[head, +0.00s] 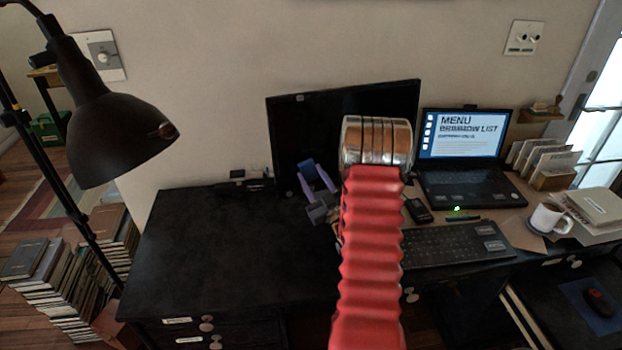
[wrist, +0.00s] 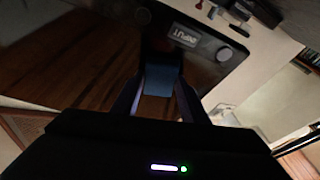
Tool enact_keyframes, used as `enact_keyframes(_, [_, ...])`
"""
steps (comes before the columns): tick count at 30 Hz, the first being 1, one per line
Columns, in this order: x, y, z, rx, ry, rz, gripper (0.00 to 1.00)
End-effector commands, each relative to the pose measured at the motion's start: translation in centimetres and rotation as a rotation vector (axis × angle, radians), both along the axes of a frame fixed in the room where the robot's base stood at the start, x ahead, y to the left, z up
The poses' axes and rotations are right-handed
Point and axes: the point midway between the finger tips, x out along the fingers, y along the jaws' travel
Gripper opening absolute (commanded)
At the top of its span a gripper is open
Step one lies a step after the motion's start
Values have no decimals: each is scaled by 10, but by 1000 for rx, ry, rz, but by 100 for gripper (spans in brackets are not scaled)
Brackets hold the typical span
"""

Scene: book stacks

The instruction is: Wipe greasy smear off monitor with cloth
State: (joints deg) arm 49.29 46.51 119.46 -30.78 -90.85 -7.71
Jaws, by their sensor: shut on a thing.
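The dark monitor (head: 290,125) stands at the back of the black desk, its right part hidden behind my red arm. It also shows in the wrist view as a glossy dark panel (wrist: 205,55) with a rounded corner and an upside-down label. My gripper (head: 317,177) is in front of the monitor's lower left part. It is shut on a small blue cloth (wrist: 163,75), which sits between the fingertips and faces the dark panel. I cannot tell whether the cloth touches the screen. I cannot make out a smear in either view.
An open laptop (head: 460,140) stands right of the monitor. A keyboard (head: 455,243), phone (head: 418,210) and white mug (head: 548,218) lie in front on the desk. A black lamp (head: 110,135) rises at the left. The desk's left top (head: 220,245) is clear.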

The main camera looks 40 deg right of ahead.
Motion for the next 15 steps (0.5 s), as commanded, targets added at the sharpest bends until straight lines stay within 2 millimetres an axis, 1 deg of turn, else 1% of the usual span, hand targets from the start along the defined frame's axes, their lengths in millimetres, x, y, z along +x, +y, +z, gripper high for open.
enact_keyframes(15, [-13,-26,1,-1,-1,-3,22])
